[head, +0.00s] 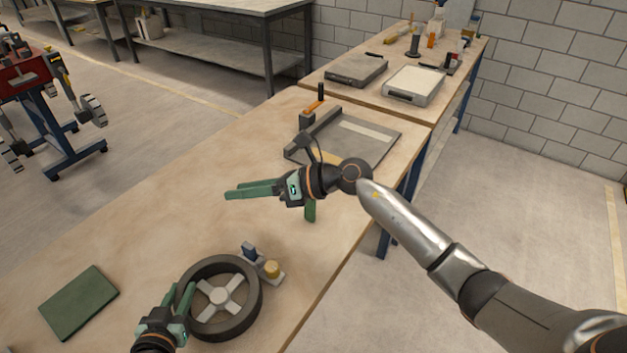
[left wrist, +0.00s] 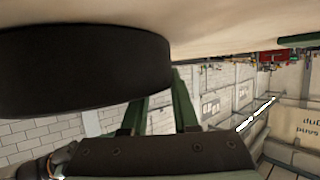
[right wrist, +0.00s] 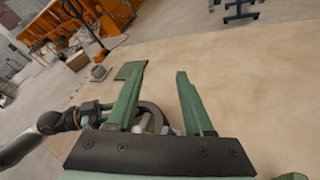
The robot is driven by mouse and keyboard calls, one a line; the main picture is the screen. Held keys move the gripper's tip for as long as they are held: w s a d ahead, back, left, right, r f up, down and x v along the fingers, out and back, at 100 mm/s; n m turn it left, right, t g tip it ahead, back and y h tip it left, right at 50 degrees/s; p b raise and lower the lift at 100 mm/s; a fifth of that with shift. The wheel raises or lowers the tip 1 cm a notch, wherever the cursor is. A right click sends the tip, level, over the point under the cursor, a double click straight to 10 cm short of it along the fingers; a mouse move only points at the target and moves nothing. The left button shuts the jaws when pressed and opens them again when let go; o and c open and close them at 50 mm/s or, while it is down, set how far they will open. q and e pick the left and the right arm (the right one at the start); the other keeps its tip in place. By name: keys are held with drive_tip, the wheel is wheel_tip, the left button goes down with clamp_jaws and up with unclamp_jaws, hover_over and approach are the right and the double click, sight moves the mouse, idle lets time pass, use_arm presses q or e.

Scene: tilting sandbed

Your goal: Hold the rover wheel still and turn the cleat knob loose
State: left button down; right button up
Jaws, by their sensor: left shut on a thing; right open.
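The rover wheel (head: 250,318) lies flat on the workbench, with a dark tyre and a pale four-spoke hub. My left gripper (head: 181,300) is shut on the left side of its rim. The tyre (left wrist: 85,70) fills much of the left wrist view, and the finger contact is partly hidden there. The brass-coloured cleat knob (head: 272,268) stands on a grey block right of the wheel. My right gripper (head: 228,192) is open and empty above the bench, behind the wheel and apart from the knob. The wheel (right wrist: 152,112) shows partly behind its fingers in the right wrist view.
A small dark blue piece (head: 249,251) stands by the wheel. A green mat (head: 79,301) lies to the left. A shallow grey tray (head: 375,135) lies beyond my right gripper. The bench's right edge is near the knob. The bench left of my right gripper is clear.

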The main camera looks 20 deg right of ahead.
drive_tip(key=w+d+m+t+h, duration=0.2)
drive_tip(key=d+m+t, duration=0.1)
drive_tip(key=d+m, duration=0.2)
drive_tip(key=w+d+f+m+t+h, duration=0.1)
drive_tip(key=w+d+m+t+h, duration=0.1)
drive_tip(key=d+m+t, duration=0.2)
drive_tip(key=w+d+f+m+t+h, duration=0.1)
drive_tip(key=w+d+m+t+h, duration=0.1)
drive_tip(key=d+m, duration=0.4)
drive_tip(key=shift+d+m+t, duration=0.1)
drive_tip(key=shift+m+t, duration=0.4)
drive_tip(key=shift+t, duration=0.3)
drive_tip(key=shift+s+d+f+m+h, duration=0.7)
drive_tip(key=shift+d+f+m+h, duration=1)
drive_tip(key=shift+d, duration=0.9)
drive_tip(key=shift+s+d+f+m+h, duration=0.7)
drive_tip(key=shift+d+f+m+h, duration=0.8)
drive_tip(key=shift+d+m, duration=0.95)
drive_tip(key=shift+s+d+f+m+h, duration=0.7)
drive_tip(key=shift+d+f+m+h, duration=0.55)
drive_tip(key=shift+d+m+h, duration=1.1)
drive_tip(key=shift+d+n+y, duration=0.3)
drive_tip(key=shift+n+y, duration=0.05)
drive_tip(key=shift+n, duration=0.15)
